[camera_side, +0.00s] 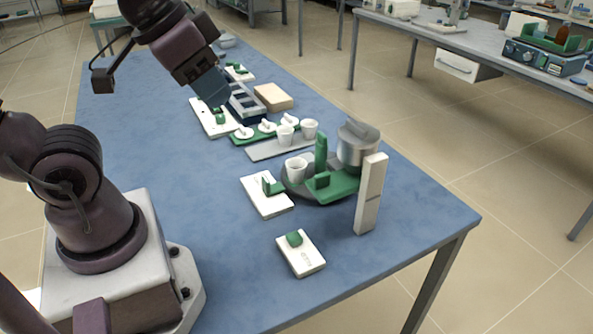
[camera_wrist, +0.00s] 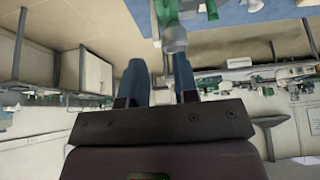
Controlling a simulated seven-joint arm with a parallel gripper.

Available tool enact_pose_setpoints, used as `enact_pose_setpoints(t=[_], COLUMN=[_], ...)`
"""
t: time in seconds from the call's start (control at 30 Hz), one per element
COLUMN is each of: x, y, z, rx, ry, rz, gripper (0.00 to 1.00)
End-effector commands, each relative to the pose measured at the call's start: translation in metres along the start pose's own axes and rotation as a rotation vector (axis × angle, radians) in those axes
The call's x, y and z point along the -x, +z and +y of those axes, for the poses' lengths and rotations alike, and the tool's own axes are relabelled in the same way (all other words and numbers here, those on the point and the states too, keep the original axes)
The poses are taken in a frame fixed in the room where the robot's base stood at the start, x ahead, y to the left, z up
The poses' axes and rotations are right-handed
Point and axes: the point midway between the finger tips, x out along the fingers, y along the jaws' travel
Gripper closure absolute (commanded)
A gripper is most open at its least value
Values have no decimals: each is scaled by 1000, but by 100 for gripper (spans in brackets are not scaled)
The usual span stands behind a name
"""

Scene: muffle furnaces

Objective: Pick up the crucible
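White cup-shaped crucibles stand on the blue table in the side view. I cannot tell which one the task means. My gripper (camera_side: 211,89) is up to the left of them, above the table and clear of all three. In the wrist view its two dark blue fingers (camera_wrist: 160,72) are apart, with nothing held between them.
A green rack with white lids (camera_side: 266,128) lies beside the grey plate. A metal pot (camera_side: 357,146) and an upright white block (camera_side: 370,195) stand to the right. White panels with green knobs, a grey rack (camera_side: 245,103) and a tan block (camera_side: 273,97) are around.

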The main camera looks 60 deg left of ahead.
Motion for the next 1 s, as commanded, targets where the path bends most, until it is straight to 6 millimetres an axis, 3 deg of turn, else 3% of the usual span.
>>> enact_pose_setpoints(t=[0.23,0.4,0.47,0.77,1.0], x=[0,0,0,-2,-42], y=[0,0,0,0,-8], z=[0,0,0,-2,-20], rx=[0,0,0,9,91], ry=[0,0,0,-5,-24], rz=[0,0,0,-12,-205], gripper=[70,31,21,21,21])
